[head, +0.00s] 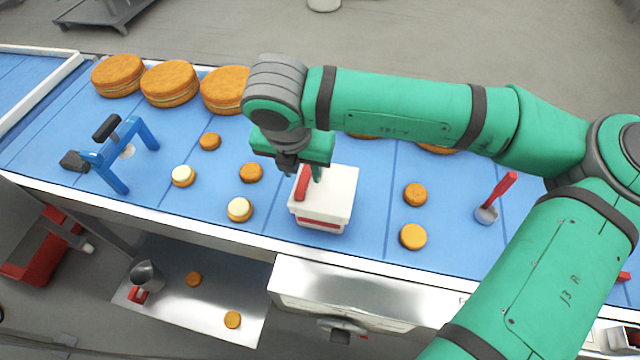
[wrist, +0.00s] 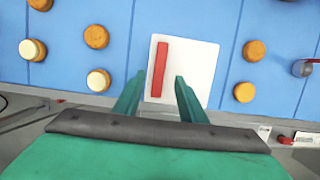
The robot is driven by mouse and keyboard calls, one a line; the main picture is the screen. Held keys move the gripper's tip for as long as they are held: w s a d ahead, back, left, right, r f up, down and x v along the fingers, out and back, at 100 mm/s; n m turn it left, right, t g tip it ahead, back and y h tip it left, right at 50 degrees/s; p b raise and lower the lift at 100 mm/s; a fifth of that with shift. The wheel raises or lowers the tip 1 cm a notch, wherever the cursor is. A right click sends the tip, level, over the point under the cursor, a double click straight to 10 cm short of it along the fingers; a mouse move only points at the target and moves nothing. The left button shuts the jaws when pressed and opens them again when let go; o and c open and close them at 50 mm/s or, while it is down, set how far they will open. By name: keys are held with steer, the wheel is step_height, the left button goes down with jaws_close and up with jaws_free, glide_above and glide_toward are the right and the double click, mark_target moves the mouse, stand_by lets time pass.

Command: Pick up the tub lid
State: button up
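The tub lid (head: 340,180) is white and square, with a red bar handle (head: 303,184) on top. It sits on a white tub (head: 325,222) with a red label on the blue table. In the wrist view, the lid (wrist: 198,65) lies just ahead of my fingertips, its red handle (wrist: 159,68) upright in the picture. My gripper (head: 304,172) is above the lid, near the handle. In the wrist view, my gripper (wrist: 157,85) has its two green fingers apart with nothing held. The exact height gap is hard to tell.
Small filled rounds (head: 251,172) lie on both sides of the tub. Large rounds (head: 170,84) stand along the back edge. A blue stand (head: 125,150) is at the left, and a red-handled scoop (head: 497,197) at the right. A metal shelf (head: 215,315) lies below the front edge.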

mark_target(304, 176)
steer(key=shift+w+x, duration=0.25)
steer(key=shift+x, duration=1.5)
steer(key=shift+w, duration=0.1)
steer(key=shift+w, duration=0.1)
jaws_close()
steer(key=shift+a, duration=0.15)
